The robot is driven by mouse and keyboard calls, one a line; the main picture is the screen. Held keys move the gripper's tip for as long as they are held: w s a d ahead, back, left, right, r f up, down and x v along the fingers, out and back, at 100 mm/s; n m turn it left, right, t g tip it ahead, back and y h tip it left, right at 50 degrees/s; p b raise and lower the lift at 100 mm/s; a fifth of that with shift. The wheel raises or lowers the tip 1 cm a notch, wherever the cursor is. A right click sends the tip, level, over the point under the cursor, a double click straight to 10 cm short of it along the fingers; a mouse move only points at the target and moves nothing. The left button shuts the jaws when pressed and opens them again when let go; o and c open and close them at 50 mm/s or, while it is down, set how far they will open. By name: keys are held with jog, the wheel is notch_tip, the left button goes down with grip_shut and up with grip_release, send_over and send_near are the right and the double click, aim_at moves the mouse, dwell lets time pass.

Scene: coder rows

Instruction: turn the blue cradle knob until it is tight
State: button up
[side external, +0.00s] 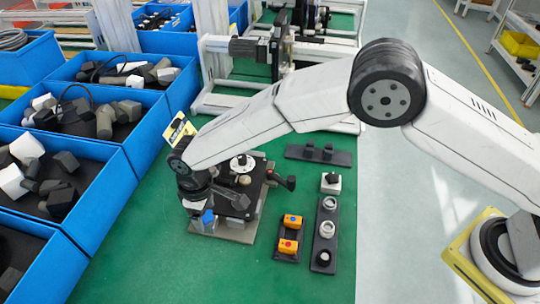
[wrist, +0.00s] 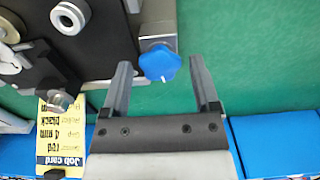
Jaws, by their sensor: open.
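The blue cradle knob (wrist: 160,62) is a lobed knob with a small white mark on its rim, on a grey metal block at the edge of the dark machine plate (wrist: 100,45). In the wrist view it sits between the tips of my gripper (wrist: 160,70), with a gap on both sides. The jaws are open and hold nothing. In the side external view the blue knob (side external: 208,217) shows at the front of the machine, just beside my gripper (side external: 200,203), whose fingers are hard to make out there.
Blue bins (side external: 130,150) of grey and white parts stand on the left. A dark tray with rings (side external: 324,263) and orange blocks (side external: 290,221) lie to the right on the green mat (side external: 330,285).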

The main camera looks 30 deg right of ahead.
grip_shut()
jog(key=shift+m, duration=2.4)
jog(key=m, duration=0.5)
jog(key=shift+m, duration=0.3)
